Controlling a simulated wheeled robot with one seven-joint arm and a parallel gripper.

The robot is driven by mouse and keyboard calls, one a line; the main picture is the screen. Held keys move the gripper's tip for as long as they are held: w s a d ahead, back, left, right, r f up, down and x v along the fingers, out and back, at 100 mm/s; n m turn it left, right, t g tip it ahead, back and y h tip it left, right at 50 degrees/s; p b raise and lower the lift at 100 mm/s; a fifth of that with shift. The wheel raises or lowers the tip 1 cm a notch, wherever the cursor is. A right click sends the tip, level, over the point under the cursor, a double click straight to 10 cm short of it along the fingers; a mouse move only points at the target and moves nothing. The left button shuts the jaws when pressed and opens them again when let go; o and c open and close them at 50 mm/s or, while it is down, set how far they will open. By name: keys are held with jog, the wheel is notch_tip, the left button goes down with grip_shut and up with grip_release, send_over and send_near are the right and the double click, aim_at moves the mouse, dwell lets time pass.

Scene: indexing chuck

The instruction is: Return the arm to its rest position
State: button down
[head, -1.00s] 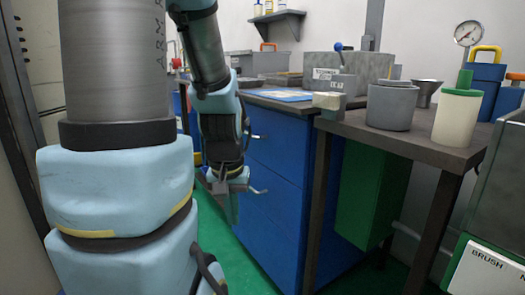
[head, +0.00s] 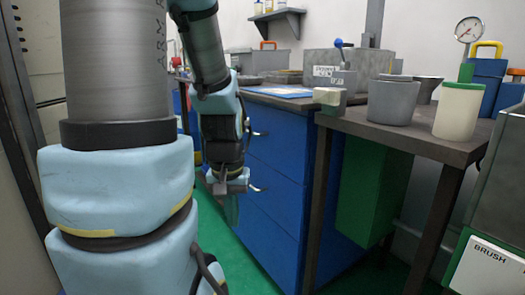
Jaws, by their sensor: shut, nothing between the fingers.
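My gripper (head: 230,207) is shut and empty. It hangs pointing down at the end of my arm, in front of the blue drawer cabinet (head: 272,185) and above the green floor. Its fingertips are small and partly blend with the floor behind them. My arm is folded, with the large upper links filling the left of the head view and hiding what lies behind them.
A dark side table (head: 410,135) at right holds a grey pot (head: 392,103) and a cream container with a green lid (head: 459,112). A grey machine with a brush label (head: 490,270) stands at lower right. Green floor (head: 245,270) lies clear below my gripper.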

notch_tip(320, 180, up, 28)
jog(key=p, duration=2.6)
